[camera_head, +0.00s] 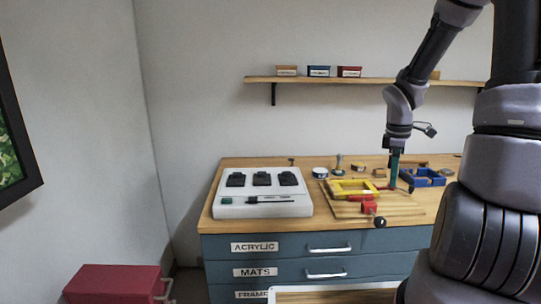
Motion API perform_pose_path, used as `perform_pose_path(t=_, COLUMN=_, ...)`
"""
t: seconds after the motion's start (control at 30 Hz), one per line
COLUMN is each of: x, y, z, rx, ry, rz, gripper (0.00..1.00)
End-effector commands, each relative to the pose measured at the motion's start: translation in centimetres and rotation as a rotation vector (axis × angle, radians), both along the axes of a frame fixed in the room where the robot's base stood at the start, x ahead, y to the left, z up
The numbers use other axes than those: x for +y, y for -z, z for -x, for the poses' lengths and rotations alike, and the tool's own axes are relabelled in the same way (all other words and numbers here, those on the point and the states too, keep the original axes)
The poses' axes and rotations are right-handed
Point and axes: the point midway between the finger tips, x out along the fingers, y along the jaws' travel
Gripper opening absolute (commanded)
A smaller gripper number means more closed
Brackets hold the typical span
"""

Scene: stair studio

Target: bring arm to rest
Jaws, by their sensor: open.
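My arm comes in from the upper right and its wrist points down over the workbench. My gripper (394,182) is at its lower end, above the right part of the bench, between a yellow frame (352,195) and a blue open tray (422,181). The fingers are small here, and I cannot make out anything held between them. A teal part (393,165) shows just below the wrist. Whether the fingertips touch the wooden board beneath cannot be told.
The wooden bench top (208,219) carries a white panel (263,209) with several black blocks on the left. A wall shelf (370,80) with small boxes is behind. A red cabinet (112,283) stands on the floor at left. Small tools crowd the bench's right half.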

Motion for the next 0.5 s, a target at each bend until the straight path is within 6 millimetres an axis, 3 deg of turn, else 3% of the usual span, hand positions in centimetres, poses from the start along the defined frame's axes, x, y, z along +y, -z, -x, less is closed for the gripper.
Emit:
perform_pose_path(t=0.03, x=0.6, y=-2.2, z=0.5, rx=-0.035, ry=0.074, rz=0.02, gripper=0.6)
perform_pose_path(t=0.2, x=2.9, y=-8.5, z=2.9, rx=-0.161, ry=0.376, rz=0.013, gripper=0.6)
perform_pose_path(t=0.5, x=7.9, y=-17.7, z=9.0, rx=-0.381, ry=0.883, rz=-0.21, gripper=0.6)
